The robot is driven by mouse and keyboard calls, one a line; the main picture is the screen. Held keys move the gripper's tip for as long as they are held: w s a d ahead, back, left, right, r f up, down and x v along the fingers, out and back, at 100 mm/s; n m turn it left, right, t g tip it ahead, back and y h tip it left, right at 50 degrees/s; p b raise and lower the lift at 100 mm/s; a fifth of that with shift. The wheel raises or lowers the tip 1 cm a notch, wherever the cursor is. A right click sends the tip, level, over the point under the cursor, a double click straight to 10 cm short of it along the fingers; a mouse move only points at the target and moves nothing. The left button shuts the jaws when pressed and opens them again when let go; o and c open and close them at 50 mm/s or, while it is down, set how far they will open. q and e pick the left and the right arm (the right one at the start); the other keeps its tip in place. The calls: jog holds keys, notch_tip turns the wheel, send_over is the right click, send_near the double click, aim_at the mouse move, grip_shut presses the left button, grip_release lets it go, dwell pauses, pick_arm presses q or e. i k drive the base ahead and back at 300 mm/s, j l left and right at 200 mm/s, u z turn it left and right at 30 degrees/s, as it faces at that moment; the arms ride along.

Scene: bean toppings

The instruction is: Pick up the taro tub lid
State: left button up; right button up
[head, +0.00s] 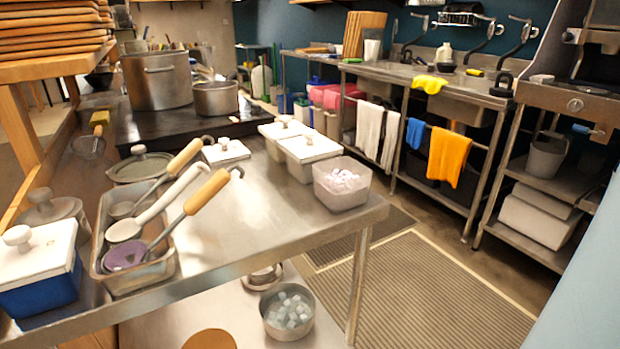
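I cannot tell which lid is the taro tub's. White square lids with round knobs sit at the counter's far right side: a front one (312,147) on a pale tub, one behind it (285,129), and one to the left (226,151). Another white lid (38,256) covers a blue tub (42,294) at the near left. Round grey lids cover a pot (140,168) and a jar (50,210) at the left. An open pale tub (340,196) with pinkish-white pieces stands at the counter's right corner. Neither of my grippers is in view.
A metal tray (160,272) with several ladles stands at the front left of the steel counter (262,222). The counter's middle is clear. Large pots (157,80) stand behind. A bowl of ice (288,312) is on the lower shelf. Sinks and hanging towels line the back.

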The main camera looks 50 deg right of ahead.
aim_at(227, 150)
jog(key=l+z, duration=0.1)
jog(key=z, duration=0.8)
jog(key=i+z, duration=0.1)
jog(key=z, duration=0.35)
jog(key=l+z, duration=0.1)
jog(key=z, duration=0.35)
jog(key=i, duration=0.05)
